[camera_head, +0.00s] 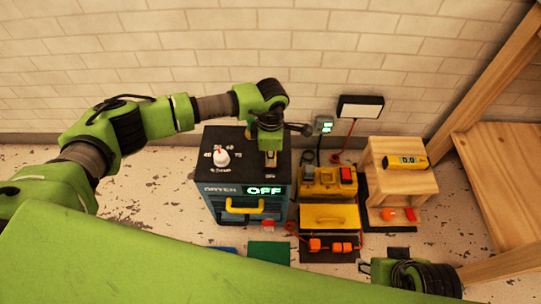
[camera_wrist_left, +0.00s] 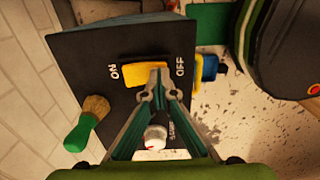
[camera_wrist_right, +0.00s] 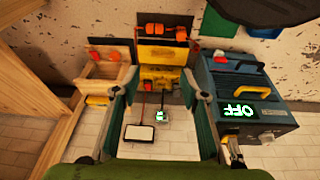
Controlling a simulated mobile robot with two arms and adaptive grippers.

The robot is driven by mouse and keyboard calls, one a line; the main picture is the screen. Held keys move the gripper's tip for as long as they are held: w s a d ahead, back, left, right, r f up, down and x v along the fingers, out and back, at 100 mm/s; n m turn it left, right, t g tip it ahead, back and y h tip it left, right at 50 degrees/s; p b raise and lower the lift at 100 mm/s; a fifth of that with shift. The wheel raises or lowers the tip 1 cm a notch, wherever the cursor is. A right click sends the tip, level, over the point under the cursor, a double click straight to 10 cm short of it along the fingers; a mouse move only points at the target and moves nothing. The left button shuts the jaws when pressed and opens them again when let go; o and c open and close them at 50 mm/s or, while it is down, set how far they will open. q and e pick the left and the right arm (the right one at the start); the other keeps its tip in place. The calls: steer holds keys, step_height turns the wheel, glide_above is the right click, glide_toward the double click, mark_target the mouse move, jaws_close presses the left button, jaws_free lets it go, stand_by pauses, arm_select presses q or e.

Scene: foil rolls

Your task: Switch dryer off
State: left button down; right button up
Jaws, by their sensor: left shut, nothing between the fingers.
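The dryer (camera_head: 225,190) is a dark box with a black top and a yellow front handle; its lit green display (camera_head: 264,190) reads OFF. The dryer (camera_wrist_right: 245,75) and its OFF display (camera_wrist_right: 238,111) also show in the right wrist view. In the left wrist view the yellow switch (camera_wrist_left: 137,75) lies between the ON and OFF labels. My left gripper (camera_wrist_left: 158,80) is shut and empty at the OFF-side end of this switch; contact is unclear. In the head view the left gripper (camera_head: 270,160) hides the switch. My right gripper (camera_wrist_right: 160,90) is open and empty, away from the dryer.
A white dial (camera_head: 221,157) sits on the dryer top, and a green-handled brush (camera_wrist_left: 90,120) shows near its edge. A yellow machine (camera_head: 328,180), a lamp (camera_head: 360,106) and a wooden stand (camera_head: 400,180) are to the right. A brick wall stands behind.

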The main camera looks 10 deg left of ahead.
arm_select(q)
steer(key=shift+f, duration=0.15)
steer(key=shift+r, duration=0.2)
steer(key=shift+r+p, duration=1.2)
steer(key=shift+r, duration=0.35)
steer(key=shift+r+p, duration=0.65)
steer(key=shift+r, duration=0.35)
steer(key=shift+r+p, duration=0.5)
steer(key=shift+r, duration=0.3)
arm_select(e)
step_height(320, 180, down, 16)
steer(key=g, duration=0.1)
steer(key=shift+r, duration=0.2)
steer(key=shift+a, duration=0.1)
